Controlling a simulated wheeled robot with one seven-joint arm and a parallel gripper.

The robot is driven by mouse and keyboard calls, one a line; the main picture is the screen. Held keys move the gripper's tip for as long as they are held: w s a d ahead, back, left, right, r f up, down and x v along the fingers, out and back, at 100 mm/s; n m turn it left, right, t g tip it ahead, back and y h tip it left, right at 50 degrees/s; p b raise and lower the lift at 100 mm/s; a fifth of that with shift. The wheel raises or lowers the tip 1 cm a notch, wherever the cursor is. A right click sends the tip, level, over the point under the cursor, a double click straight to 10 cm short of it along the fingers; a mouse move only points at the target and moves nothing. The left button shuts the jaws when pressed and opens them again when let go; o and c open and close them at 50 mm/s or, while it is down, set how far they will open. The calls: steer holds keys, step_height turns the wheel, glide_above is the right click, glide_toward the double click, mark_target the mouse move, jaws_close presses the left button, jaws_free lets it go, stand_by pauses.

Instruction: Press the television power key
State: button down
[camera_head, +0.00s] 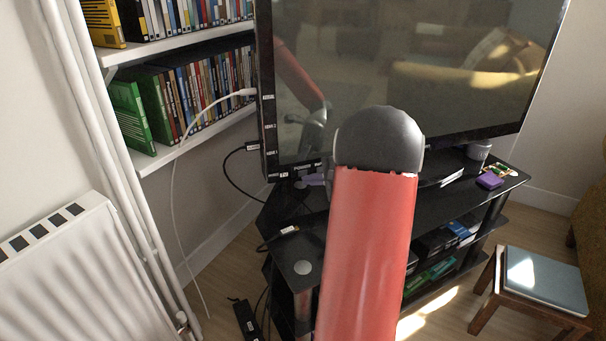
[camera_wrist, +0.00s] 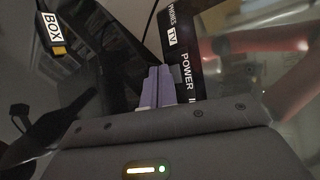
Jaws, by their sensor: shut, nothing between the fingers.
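The television (camera_head: 470,95) is a large dark screen with a black frame, standing on a black stand. In the wrist view, the white word POWER (camera_wrist: 187,72) is on the television's frame, with a small grey key (camera_wrist: 177,75) beside it. My gripper (camera_wrist: 160,70) has purple fingers, shut and empty, with their tips close beside the grey key. I cannot tell whether they touch it. In the head view, my gripper (camera_head: 314,180) shows only partly at the screen's lower left edge. My red arm hides the rest of it and part of the frame.
A cable tagged BOX (camera_wrist: 52,32) lies near the fingers. White shelves (camera_head: 190,146) of cases stand at the left, with a white cable (camera_head: 174,200) hanging down. A radiator (camera_head: 70,270) is at front left. A stool (camera_head: 540,282) stands at right, on the floor.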

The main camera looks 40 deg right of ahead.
steer(key=shift+w, duration=0.15)
steer(key=shift+w+d+b, duration=0.15)
steer(key=shift+w+b, duration=0.1)
steer(key=shift+b, duration=0.05)
steer(key=shift+w+d, duration=0.1)
steer(key=shift+w, duration=0.25)
stand_by(0.8)
steer(key=shift+s, duration=0.1)
steer(key=shift+s+a+b, duration=0.25)
steer(key=shift+s+b, duration=0.4)
steer(key=shift+b, duration=0.05)
steer(key=shift+s, duration=0.15)
steer(key=shift+s+a+b, duration=0.25)
steer(key=shift+s+b, duration=0.1)
steer(key=shift+s, duration=0.4)
steer(key=shift+s+a+b, duration=0.3)
steer(key=shift+s+b, duration=0.1)
steer(key=shift+s, duration=0.35)
steer(key=shift+s+a+b, duration=0.25)
steer(key=shift+s+b, duration=0.1)
steer(key=shift+s, duration=0.4)
stand_by(0.4)
